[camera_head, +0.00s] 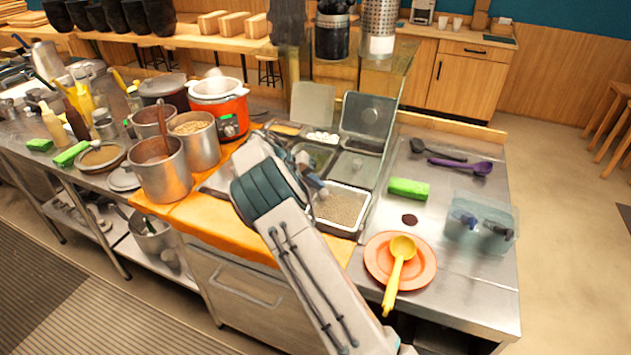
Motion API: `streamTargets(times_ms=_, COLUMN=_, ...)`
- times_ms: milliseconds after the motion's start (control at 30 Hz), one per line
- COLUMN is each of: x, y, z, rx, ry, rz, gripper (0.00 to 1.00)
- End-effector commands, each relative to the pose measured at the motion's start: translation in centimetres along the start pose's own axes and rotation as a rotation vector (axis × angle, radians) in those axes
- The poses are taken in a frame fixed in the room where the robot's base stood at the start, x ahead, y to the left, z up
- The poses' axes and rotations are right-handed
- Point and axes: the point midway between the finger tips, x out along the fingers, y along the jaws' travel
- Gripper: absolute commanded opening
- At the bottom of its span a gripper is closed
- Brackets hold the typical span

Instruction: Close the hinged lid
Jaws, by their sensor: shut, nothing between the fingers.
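A grey metal hinged lid (368,116) stands open, tilted up behind the topping pans at the counter's back edge. A second, paler lid (312,104) also stands raised to its left, behind a pan with white contents (321,137). I cannot tell which lid the task means. My gripper (319,188) is small in view, partly hidden by my wrist, over the pans in front of the lids. It is shut and empty, and appears apart from both lids. A pan of beige grains (342,208) lies to its right, uncovered.
A green block (408,188), dark and purple spoons, and a clear bin (480,225) stand on the right. An orange plate (376,262) holds a yellow ladle (400,268). Metal pots (162,172) and a red cooker (220,105) crowd the left. A transparent pane rises near the lids.

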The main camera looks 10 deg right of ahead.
Motion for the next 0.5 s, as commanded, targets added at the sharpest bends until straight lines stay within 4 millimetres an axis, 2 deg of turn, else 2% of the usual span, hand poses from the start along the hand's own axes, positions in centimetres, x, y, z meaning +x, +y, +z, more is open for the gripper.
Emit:
streamTargets(times_ms=100, x=0.8, y=-0.9, z=0.2, rx=0.003, ry=-0.004, rz=0.0, gripper=0.0)
streamTargets(times_ms=500, x=1.3, y=-1.7, z=0.4, rx=0.003, ry=-0.007, rz=-0.003, gripper=0.0)
